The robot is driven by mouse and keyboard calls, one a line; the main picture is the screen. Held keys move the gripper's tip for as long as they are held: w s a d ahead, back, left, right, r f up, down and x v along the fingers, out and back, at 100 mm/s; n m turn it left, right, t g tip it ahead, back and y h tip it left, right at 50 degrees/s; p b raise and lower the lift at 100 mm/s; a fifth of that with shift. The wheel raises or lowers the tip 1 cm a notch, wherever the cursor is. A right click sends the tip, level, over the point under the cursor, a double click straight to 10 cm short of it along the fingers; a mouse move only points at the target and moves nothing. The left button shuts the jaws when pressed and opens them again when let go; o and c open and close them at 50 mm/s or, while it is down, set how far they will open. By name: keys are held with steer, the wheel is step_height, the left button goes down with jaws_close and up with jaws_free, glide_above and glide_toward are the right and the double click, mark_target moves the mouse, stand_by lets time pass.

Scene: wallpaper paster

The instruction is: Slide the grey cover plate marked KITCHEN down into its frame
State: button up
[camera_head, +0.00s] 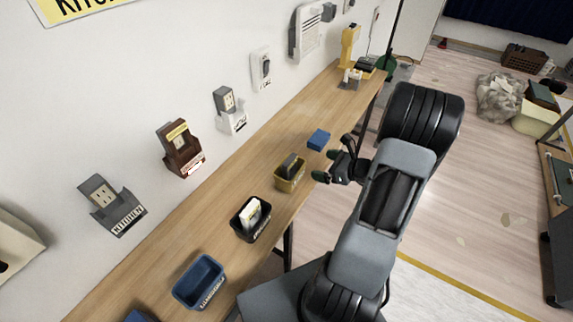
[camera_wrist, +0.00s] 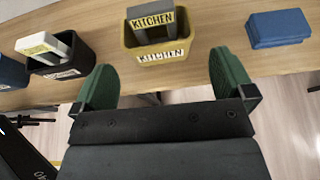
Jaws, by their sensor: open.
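The grey cover plate (camera_wrist: 150,18) with its yellow KITCHEN label stands in a yellow bin (camera_wrist: 160,55) also marked KITCHEN. In the head view the plate (camera_head: 290,161) sticks up out of the bin (camera_head: 290,182) on the bench. My gripper (camera_head: 331,160) is at the bench's right edge, just right of the bin. In the wrist view my gripper (camera_wrist: 163,66) is open and empty, its green fingers spread to either side of the bin, short of the plate.
A black bin with a white plate (camera_head: 252,212), a blue bin (camera_head: 199,281) and a blue block (camera_head: 319,139) stand on the wooden bench (camera_head: 222,188). Wall units include a grey one (camera_head: 108,204) and a brown one (camera_head: 181,148). Open floor lies right of my arm.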

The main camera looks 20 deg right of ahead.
mark_target(293, 162)
steer(key=x, duration=0.3)
steer(key=a+x, duration=0.1)
steer(key=x, duration=0.3)
steer(key=shift+a+p, duration=0.15)
steer(key=shift+p, duration=0.2)
steer(key=shift+p+x, duration=0.85)
steer(key=shift+x, duration=2.3)
steer(key=shift+s+a+f, duration=0.1)
steer(key=shift+s+f, duration=0.05)
steer(key=shift+c, duration=0.4)
steer(key=c, duration=0.8)
